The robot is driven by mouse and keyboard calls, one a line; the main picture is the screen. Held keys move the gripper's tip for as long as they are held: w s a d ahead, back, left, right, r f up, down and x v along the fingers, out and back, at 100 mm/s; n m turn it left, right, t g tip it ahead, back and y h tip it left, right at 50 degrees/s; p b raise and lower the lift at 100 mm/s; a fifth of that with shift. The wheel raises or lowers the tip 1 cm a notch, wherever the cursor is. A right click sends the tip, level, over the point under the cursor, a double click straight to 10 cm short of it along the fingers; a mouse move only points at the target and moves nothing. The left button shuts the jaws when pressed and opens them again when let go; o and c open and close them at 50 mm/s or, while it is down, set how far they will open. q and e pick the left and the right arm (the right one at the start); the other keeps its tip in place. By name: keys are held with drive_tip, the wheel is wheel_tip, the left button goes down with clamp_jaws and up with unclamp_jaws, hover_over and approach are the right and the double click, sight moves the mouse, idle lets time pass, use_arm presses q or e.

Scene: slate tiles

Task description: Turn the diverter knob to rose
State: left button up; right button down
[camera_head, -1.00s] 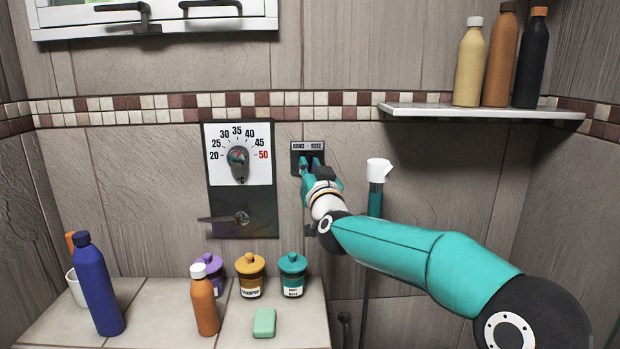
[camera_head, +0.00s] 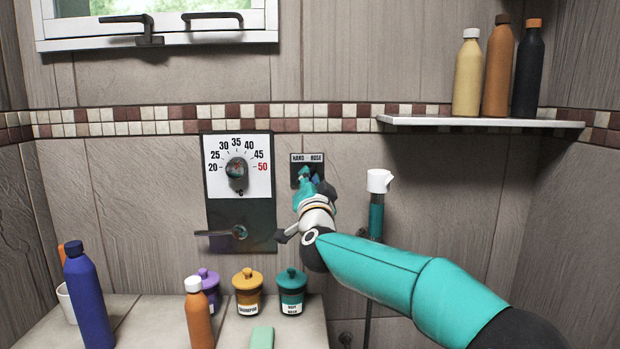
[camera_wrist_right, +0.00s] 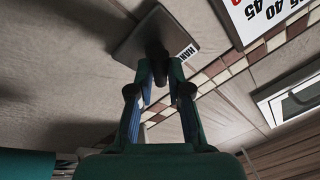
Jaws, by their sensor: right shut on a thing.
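The diverter is a dark square plate (camera_head: 300,172) on the tiled wall, marked HAND on the left and ROSE on the right. My right gripper (camera_head: 309,176) is in front of it and covers most of the knob in the head view. In the right wrist view the dark diverter knob (camera_wrist_right: 156,46) stands out from the plate, with the fingertips of my right gripper (camera_wrist_right: 160,72) shut on it. The knob's pointing direction is hard to tell behind the fingers. My left gripper is in neither view.
A temperature dial panel (camera_head: 215,182) with a lever (camera_head: 217,233) is left of the diverter. A white-topped teal hand shower (camera_head: 377,205) hangs to the right. Bottles stand on the shelf (camera_head: 480,122); jars and bottles stand on the ledge (camera_head: 150,322) below.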

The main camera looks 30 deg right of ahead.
drive_tip(key=shift+r, duration=0.3)
drive_tip(key=c, duration=1.5)
unclamp_jaws()
drive_tip(key=o, duration=0.4)
drive_tip(key=shift+a, duration=0.1)
drive_tip(key=shift+f, duration=0.2)
drive_tip(key=shift+w, duration=0.1)
drive_tip(key=v, duration=1.2)
